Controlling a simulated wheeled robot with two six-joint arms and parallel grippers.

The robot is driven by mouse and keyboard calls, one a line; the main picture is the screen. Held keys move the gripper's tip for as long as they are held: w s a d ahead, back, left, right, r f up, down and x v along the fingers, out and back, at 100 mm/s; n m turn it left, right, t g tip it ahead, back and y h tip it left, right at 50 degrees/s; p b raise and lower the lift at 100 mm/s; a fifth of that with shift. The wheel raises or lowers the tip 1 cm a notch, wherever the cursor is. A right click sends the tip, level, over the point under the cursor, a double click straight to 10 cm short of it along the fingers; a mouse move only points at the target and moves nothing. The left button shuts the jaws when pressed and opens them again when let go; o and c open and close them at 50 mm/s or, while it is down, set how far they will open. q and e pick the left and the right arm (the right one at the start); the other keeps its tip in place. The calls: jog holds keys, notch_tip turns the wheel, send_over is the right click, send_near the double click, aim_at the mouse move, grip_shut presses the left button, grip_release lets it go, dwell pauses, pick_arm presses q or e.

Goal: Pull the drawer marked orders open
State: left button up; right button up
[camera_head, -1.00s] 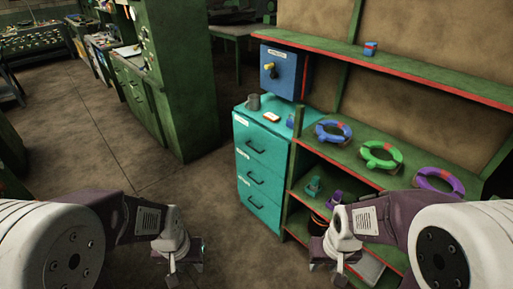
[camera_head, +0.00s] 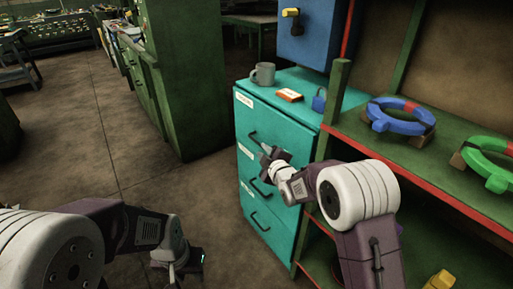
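The teal drawer cabinet (camera_head: 285,225) stands at the centre with three closed drawers, each with a dark handle and a small white label. I cannot read the labels well enough to tell which says orders. The top drawer (camera_head: 268,118) has its handle (camera_head: 256,141) just above my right gripper (camera_head: 269,154). This gripper is in front of the cabinet, by the border of the top and middle drawers (camera_head: 250,170). Contact with a handle is unclear, and its finger gap is hidden. My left gripper (camera_head: 186,270) hangs low over the floor, left of the cabinet, its opening unclear.
A grey mug (camera_head: 263,73), an orange-and-white item (camera_head: 290,95) and a blue padlock (camera_head: 319,100) are on the cabinet top. A green shelf with red edges (camera_head: 450,188) holding blue and green rings adjoins at right.

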aim_at(256, 142)
jog(key=x, duration=0.2)
jog(key=b+x, duration=0.1)
jog(key=x, duration=0.4)
jog(key=shift+a+r+b, duration=0.15)
jog(key=shift+r+b, duration=0.1)
jog(key=shift+b, duration=0.05)
jog(key=shift+w+a, duration=0.15)
jog(key=shift+w, duration=0.55)
grip_shut()
jog(key=shift+f, duration=0.1)
dwell(0.5)
